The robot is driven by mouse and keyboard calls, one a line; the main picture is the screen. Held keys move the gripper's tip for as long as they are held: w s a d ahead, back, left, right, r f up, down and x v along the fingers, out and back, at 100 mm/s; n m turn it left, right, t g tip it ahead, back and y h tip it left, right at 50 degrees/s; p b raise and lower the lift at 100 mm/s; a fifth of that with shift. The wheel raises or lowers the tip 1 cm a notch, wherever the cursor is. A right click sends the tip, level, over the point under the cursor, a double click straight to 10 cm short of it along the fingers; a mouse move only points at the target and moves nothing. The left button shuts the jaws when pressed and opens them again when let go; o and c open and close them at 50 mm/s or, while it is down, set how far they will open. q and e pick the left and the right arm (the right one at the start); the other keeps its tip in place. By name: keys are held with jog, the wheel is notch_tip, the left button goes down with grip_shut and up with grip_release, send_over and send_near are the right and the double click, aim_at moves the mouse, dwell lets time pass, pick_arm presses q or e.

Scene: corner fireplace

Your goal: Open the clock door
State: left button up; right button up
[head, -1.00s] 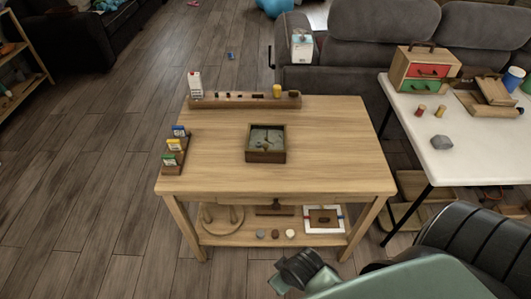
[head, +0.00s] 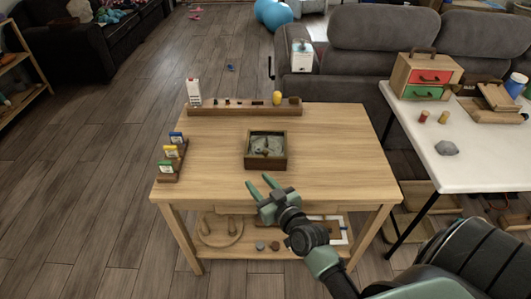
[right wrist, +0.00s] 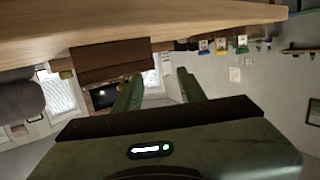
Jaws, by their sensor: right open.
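The clock (head: 266,162) is a square, dark wooden box with a pale glazed face on top. It stands near the middle of the wooden table (head: 330,160), and its door appears closed. My right gripper (head: 258,181) is open and empty, with its green fingers apart. It is over the table's front part, just short of the clock and not touching it. In the right wrist view the picture is upside down: the brown clock side (right wrist: 110,62) hangs below the table top, beyond the two fingers (right wrist: 160,90). My left gripper is not in view.
A wooden rack (head: 245,107) with small items runs along the table's back edge. A holder with cards (head: 170,160) stands at the left. A white table (head: 460,165) with a drawer box (head: 425,78) stands at right. The wooden table's right part is clear.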

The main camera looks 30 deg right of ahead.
aim_at(267, 155)
jog(key=d+h, duration=0.1)
jog(key=d, duration=0.1)
jog(key=w+d+r+m+t+h, duration=0.1)
jog(key=d+m+h, duration=0.1)
jog(key=d, duration=0.1)
jog(key=shift+w+d+r+t, duration=0.2)
jog(key=shift+d+t, duration=0.1)
jog(key=shift+w+d+r+h, duration=0.1)
jog(key=shift+w+d+h, duration=0.15)
jog(key=shift+h, duration=0.15)
jog(key=x, duration=0.7)
jog(key=shift+w+a, duration=0.1)
grip_shut()
dwell(0.4)
